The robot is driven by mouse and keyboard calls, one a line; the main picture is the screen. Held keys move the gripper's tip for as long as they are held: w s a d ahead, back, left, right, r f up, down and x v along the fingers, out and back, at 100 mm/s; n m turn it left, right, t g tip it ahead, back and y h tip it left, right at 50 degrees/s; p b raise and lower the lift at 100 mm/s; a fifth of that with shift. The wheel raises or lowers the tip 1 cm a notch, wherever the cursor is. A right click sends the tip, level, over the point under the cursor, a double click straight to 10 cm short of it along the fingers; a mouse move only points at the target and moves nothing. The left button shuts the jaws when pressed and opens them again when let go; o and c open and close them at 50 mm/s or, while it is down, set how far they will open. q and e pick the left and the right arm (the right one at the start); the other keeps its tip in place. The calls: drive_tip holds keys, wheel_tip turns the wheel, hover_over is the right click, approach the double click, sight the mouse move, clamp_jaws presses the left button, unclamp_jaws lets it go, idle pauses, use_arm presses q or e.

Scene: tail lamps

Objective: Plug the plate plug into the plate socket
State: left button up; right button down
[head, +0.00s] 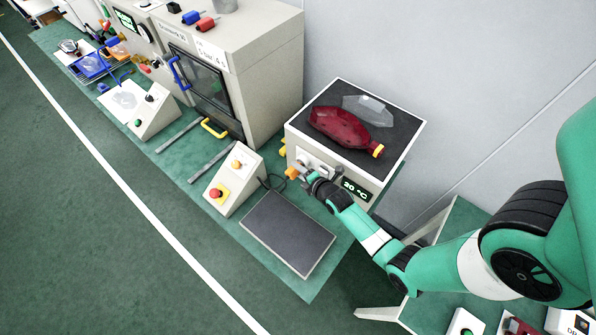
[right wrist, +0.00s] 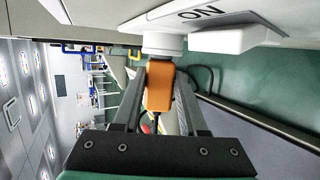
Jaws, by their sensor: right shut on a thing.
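The plate plug is an orange block (right wrist: 160,88) with a dark cable. My right gripper (right wrist: 158,92) is shut on it, with a finger on each side. The plug's far end meets the round white plate socket (right wrist: 162,44) on the heating plate's front. I cannot tell how deep it sits. In the head view the orange plug (head: 292,172) shows at the tip of my right gripper (head: 308,181), low on the front of the white heating plate box (head: 385,177). The socket is hard to make out there. My left gripper is not in view.
A red lamp cover (head: 340,127) and a clear one (head: 368,108) lie on the heating plate's dark top. A control box (head: 232,184) with a red button stands to the left. A dark flat pad (head: 288,232) lies in front. A large oven (head: 235,75) stands behind.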

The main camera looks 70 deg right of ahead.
drive_tip(key=shift+s+d, duration=0.1)
drive_tip(key=shift+d, duration=0.15)
drive_tip(key=shift+c, duration=1.8)
unclamp_jaws()
drive_tip(key=p+v, duration=0.2)
drive_tip(key=v, duration=0.9)
drive_tip(key=shift+s+a, duration=0.2)
drive_tip(key=shift+r, duration=0.2)
